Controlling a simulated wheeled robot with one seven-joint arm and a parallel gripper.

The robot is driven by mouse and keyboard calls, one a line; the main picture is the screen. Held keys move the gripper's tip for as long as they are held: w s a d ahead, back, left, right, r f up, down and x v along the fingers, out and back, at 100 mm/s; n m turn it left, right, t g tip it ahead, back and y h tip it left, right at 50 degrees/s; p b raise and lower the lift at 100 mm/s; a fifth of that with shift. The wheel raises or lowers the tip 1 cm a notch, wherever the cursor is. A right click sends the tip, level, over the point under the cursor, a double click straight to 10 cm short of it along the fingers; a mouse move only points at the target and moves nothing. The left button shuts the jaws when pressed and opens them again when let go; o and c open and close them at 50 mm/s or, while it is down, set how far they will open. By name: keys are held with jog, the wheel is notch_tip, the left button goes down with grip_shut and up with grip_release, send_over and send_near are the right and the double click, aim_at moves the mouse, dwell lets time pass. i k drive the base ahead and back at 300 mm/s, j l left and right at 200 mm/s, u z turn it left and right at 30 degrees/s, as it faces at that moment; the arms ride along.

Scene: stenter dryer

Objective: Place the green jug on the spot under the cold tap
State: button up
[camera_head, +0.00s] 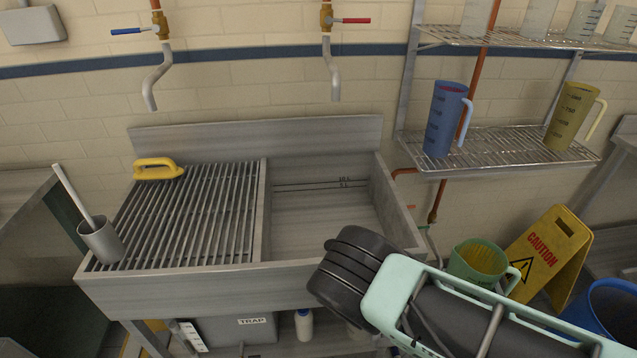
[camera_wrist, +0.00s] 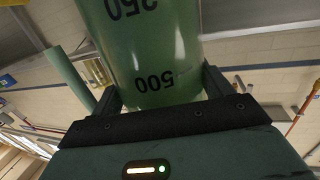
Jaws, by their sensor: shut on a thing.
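My gripper (camera_wrist: 163,92) is shut on the green jug (camera_wrist: 150,50) in the wrist view, one finger on each side. The marks 250 and 500 on the jug appear upside down there, and a green bar like its handle shows to the left. In the head view, a green handled jug (camera_head: 476,260) shows beyond my arm at the lower right. It looks like the held one; my fingers are hidden there. The cold tap (camera_head: 150,70), with a blue lever, is at the upper left. Its spout hangs above the slatted drainer (camera_head: 190,215), left of the open basin.
A yellow-handled tool (camera_head: 157,168) lies at the drainer's back left. A grey cup (camera_head: 101,242) with a stick stands at its left edge. The red-levered tap (camera_head: 335,60) hangs over the empty basin (camera_head: 320,215). A shelf holds blue (camera_head: 442,120) and yellow (camera_head: 570,118) jugs.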

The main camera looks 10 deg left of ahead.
aim_at(193, 204)
jog(key=j, duration=0.5)
jog(key=k+j+z, duration=0.1)
jog(key=j, duration=0.4)
jog(key=k+j, duration=0.1)
jog(key=j, duration=0.45)
jog(key=j+z, duration=0.1)
jog(key=j, duration=0.4)
jog(key=k, duration=0.05)
